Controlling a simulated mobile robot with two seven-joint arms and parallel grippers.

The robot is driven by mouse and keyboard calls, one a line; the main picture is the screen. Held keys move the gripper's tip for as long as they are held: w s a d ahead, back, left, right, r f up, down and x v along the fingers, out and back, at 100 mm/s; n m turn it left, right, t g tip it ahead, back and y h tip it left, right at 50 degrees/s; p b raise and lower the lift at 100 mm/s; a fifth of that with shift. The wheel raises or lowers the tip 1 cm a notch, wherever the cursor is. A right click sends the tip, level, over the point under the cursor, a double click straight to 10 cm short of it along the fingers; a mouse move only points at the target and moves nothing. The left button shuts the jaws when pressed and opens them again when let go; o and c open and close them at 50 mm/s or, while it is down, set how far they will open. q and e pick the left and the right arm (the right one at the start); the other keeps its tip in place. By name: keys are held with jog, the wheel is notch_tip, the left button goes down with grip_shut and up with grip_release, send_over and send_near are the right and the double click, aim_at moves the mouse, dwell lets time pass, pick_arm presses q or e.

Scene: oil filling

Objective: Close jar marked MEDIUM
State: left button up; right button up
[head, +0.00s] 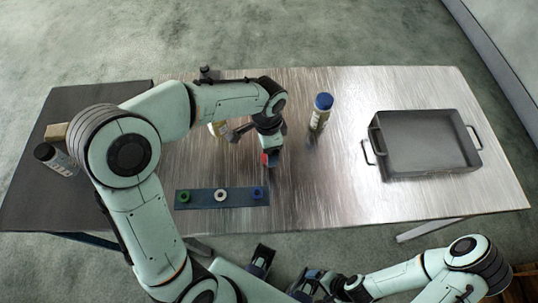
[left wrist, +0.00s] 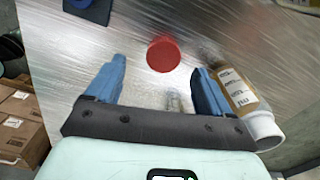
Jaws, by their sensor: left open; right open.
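A red lid (head: 265,159) shows under my left gripper (head: 268,150) near the middle of the table. In the left wrist view the red lid (left wrist: 164,53) lies beyond the two blue fingers, which are apart with nothing visibly held between them. A bottle with amber contents (left wrist: 238,92) and a white cap stands just right of the right finger; its label is too small to read. A blue-capped jar (head: 321,112) stands right of my left gripper. No jar can be read as MEDIUM. My right gripper (head: 305,283) is open and low at the front, off the table.
A dark blue strip (head: 240,204) with green, white and blue rings lies at the table's front. A grey handled tray (head: 425,142) stands at the right. A black-lidded bottle (head: 52,158) is tilted at the left. The table between strip and tray is clear.

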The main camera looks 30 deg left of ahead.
pick_arm(q)
jog(key=shift+w+a+f, duration=0.1)
jog(key=shift+w+f, duration=0.05)
jog(key=shift+f, duration=1.15)
jog(key=shift+w+a+f, duration=0.1)
jog(key=shift+f, duration=1.2)
jog(key=c, duration=1.1)
